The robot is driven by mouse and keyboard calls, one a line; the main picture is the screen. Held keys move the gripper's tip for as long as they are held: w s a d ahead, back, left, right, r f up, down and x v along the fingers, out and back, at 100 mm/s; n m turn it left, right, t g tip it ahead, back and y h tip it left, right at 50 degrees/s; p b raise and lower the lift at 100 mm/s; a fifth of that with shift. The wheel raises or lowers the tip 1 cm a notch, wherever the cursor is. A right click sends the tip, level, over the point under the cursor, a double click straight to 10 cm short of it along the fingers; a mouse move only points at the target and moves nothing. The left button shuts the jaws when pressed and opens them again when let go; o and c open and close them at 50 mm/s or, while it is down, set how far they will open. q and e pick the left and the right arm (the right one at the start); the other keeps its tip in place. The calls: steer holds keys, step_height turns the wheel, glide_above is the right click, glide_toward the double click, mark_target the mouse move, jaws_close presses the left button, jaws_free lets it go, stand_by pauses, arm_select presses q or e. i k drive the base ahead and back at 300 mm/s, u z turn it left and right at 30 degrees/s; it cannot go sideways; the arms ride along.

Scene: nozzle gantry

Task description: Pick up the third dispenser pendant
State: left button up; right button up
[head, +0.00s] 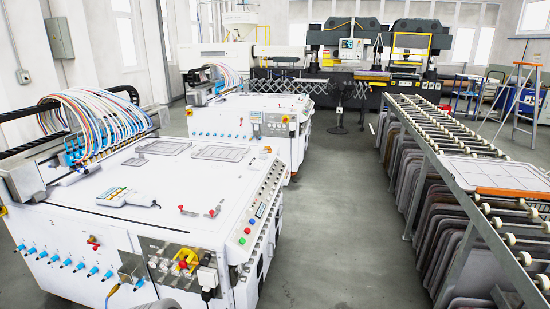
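A white hand-held pendant (122,197) with small blue and yellow marks lies flat on the top of the nearest white machine (70,207), left of the middle of the head view. A short dark cable end shows at its right side. Nothing is seen touching or covering it. I cannot tell from this view whether it is the third one; no other pendant is clear enough to make out. Neither of my grippers can be made out in this view.
Red-handled parts (214,211) stand on the same top, right of the pendant. Coloured hoses (105,115) rise behind it. A second white machine (240,118) stands beyond. A roller rack (455,165) lines the right side. Grey floor (330,220) is open between.

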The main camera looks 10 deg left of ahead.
mark_target(132, 198)
steer(key=i, duration=0.2)
steer(key=u, duration=2.35)
steer(key=i, duration=2.75)
steer(key=z, duration=2.3)
